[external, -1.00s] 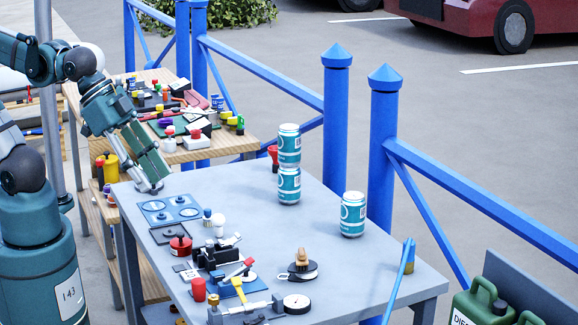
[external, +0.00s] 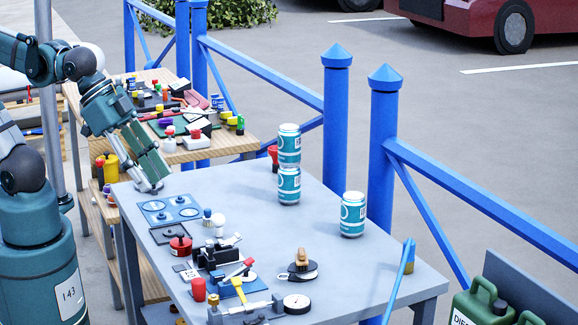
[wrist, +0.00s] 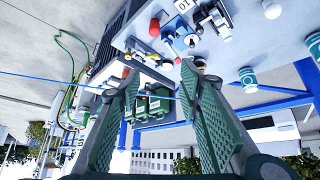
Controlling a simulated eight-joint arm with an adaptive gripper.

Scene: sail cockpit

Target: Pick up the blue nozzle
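A small blue-topped piece (external: 207,215) stands on the grey table, left of a white knob and behind the black block; it may be the blue nozzle, but it is too small to be sure. My gripper (external: 152,187) is at the table's back left corner, just beyond the blue plate with round fittings (external: 169,209), and apart from the blue-topped piece. In the wrist view my gripper (wrist: 158,78) shows two green ribbed fingers spread apart with nothing held between them. Blue parts (wrist: 178,36) on the table show beyond the fingers there.
Three teal-and-white cans, two stacked (external: 289,187) and one alone (external: 353,215), stand on the table (external: 250,222). A red pot (external: 180,246), a black block and several small tools crowd the left side. A slanted blue rod (external: 397,285) is at the right.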

